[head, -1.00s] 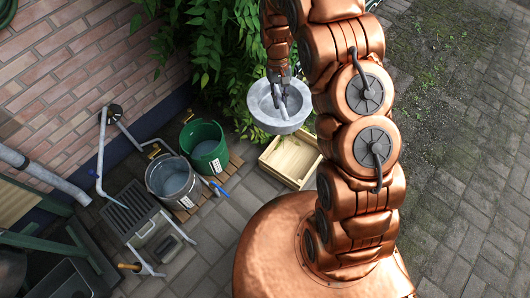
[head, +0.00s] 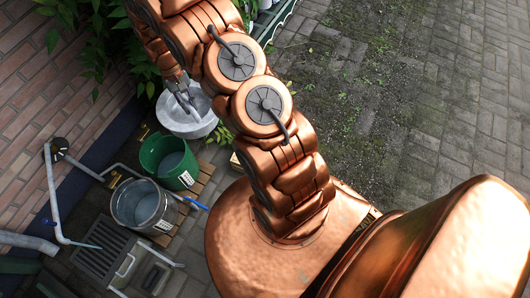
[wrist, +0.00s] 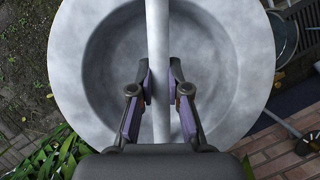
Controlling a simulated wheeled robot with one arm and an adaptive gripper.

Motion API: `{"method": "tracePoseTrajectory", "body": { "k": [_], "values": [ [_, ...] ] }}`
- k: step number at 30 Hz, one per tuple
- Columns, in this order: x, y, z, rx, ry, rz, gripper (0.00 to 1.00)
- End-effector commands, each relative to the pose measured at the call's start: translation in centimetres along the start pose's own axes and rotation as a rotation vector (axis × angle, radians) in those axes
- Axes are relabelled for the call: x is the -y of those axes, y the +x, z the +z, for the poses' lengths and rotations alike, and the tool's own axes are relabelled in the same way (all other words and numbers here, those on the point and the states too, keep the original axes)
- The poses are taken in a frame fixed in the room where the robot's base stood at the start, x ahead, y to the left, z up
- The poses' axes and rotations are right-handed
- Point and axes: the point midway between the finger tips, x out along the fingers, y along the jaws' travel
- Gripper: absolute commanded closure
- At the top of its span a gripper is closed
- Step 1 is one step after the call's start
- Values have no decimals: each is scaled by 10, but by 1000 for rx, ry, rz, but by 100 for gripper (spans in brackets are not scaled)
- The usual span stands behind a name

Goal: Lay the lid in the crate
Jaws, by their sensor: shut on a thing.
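The lid (head: 186,118) is a round grey dished piece with a straight bar across it. My gripper (wrist: 158,90) is shut on that bar, one finger on each side, and holds the lid (wrist: 228,45) up in the air. In the head view my gripper (head: 184,98) is small and partly covered by my arm. The lid appears just above and right of the green bucket in the picture. The wooden crate (head: 236,162) shows only as a pale sliver left of my arm; its inside is hidden.
A green bucket (head: 160,150) and a metal bucket (head: 128,207) stand on a slatted wooden pallet (head: 199,188). A drain grate (head: 100,250) and grey pipe lie by the brick wall (head: 40,80). Leafy plants hang at the top left. Paving at right is open.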

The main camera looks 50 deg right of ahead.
Motion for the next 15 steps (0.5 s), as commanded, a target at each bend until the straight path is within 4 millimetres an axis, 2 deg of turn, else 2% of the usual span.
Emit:
{"method": "tracePoseTrajectory", "body": {
  "k": [1, 15],
  "values": [
    [-10, 22, -11, 1, 29, -13, 100],
    [-89, 136, -63, -5, 276, -118, 100]
  ]
}}
